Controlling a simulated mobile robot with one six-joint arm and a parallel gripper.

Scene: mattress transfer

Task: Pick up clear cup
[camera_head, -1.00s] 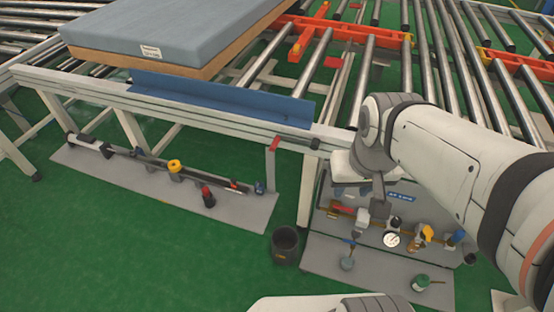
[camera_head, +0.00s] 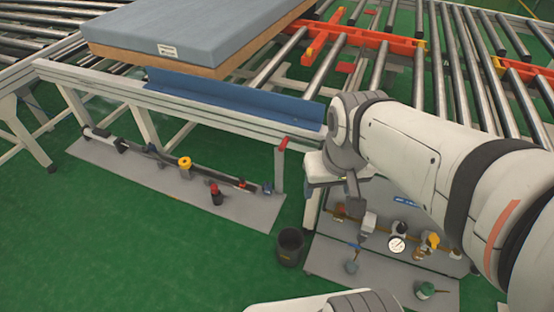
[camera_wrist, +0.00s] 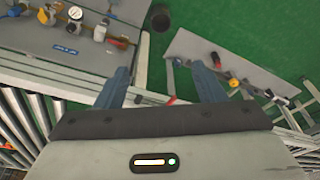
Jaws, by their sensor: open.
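I cannot make out a clear cup for certain in either view. A dark, open-topped, cup-shaped container (camera_head: 290,247) stands upright on the green floor between the two grey boards. It also shows in the wrist view (camera_wrist: 142,46), above and just left of the middle between my fingers. My gripper (camera_wrist: 161,69) is open, its two blue-grey fingers wide apart with nothing between them. It is apart from the container. In the head view, my arm hides part of the right board.
A grey-blue mattress (camera_head: 200,35) lies on the roller conveyor. The left grey board (camera_head: 235,210) holds tools and small containers. The conveyor's frame and legs are close. Green floor is free at front left.

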